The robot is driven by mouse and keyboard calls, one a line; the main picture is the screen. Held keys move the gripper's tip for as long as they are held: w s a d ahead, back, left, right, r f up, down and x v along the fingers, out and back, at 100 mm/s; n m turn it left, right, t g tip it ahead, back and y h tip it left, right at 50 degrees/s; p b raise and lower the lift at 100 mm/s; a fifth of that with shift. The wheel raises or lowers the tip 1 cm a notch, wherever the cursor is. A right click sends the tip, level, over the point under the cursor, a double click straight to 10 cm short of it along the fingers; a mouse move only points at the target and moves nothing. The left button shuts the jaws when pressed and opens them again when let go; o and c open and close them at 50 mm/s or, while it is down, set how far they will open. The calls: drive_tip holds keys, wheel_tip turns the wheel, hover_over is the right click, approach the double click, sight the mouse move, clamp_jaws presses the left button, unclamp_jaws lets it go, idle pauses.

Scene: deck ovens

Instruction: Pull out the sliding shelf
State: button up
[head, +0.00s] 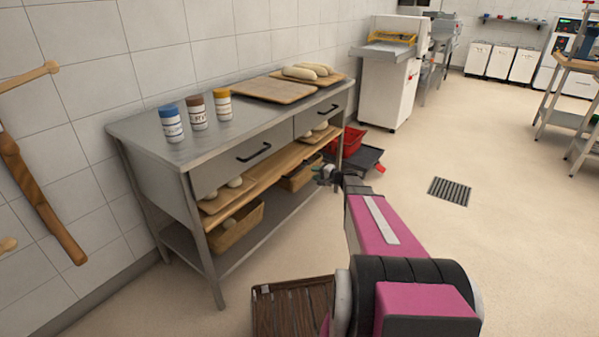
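A wooden shelf (272,172), most likely the sliding shelf, lies below the drawers of a steel workbench (195,165). Small boards with pale dough pieces (235,182) lie on it, and its front edge faces the open floor. My gripper (322,174) is small and dark in the head view, in front of the bench near the right part of the shelf. I cannot tell whether it touches the shelf. Its fingers are too small to show whether they are open or shut.
Wooden baskets (238,228) stand on the lower shelf. Three jars (198,112) and boards with loaves (305,72) are on the bench top. A red crate (347,141) and dark tray stand right of the bench. A slatted wooden box (292,307) is nearby. Floor to the right is clear.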

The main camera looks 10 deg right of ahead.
sight(300, 170)
drive_tip(key=x, duration=1)
clamp_jaws()
